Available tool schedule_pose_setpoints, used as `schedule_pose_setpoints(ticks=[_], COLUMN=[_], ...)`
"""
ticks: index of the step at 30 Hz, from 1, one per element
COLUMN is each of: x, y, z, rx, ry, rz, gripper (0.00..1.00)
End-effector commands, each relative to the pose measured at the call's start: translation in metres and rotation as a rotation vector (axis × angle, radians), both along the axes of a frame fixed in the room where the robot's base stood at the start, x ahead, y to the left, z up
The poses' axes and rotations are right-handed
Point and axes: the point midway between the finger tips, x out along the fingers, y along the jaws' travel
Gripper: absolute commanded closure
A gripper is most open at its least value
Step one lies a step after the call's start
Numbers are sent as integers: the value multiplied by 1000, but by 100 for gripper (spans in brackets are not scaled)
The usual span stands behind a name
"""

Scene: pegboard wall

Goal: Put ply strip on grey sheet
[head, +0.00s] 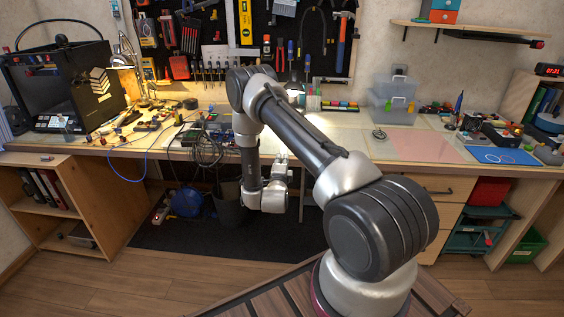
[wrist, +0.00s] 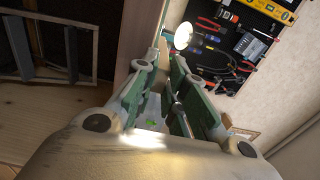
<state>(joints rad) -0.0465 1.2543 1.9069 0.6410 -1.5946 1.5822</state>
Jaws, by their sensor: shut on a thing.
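My gripper (head: 281,160) is low at the front edge of the bench in the head view, its fingers pointing up. In the wrist view my gripper (wrist: 162,66) has its green-padded fingers closed around a thin tan piece, which I take for the ply strip (wrist: 163,49). Only a narrow part of the strip shows between the fingertips; in the head view I cannot make it out. I cannot clearly pick out a grey sheet; my arm covers part of the bench. A pinkish sheet (head: 424,146) lies flat on the right of the bench.
A blue sheet (head: 503,156) with rings lies right of the pinkish one. A clear box (head: 393,98) stands behind them. Cables (head: 203,147) and small parts clutter the bench left of my arm. A bin (head: 229,206) stands under the bench. Tools hang on the pegboard.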

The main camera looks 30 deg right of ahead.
Motion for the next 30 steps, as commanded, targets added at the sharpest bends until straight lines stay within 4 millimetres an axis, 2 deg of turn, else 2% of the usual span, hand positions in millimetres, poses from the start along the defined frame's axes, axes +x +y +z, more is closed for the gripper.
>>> schedule_pose_setpoints(ticks=[3, 4, 7, 19, 23, 30], x=[0, 0, 0, -3, -20, -66], y=[0, 0, 0, 2, 15, 46], z=[-3, -3, -2, 0, -1, -1], rx=[0, 0, 0, 0, -1, -1], ry=[0, 0, 0, 1, 3, 3], rz=[0, 0, 0, 1, 3, 4], gripper=[100, 84, 66, 66, 66, 66])
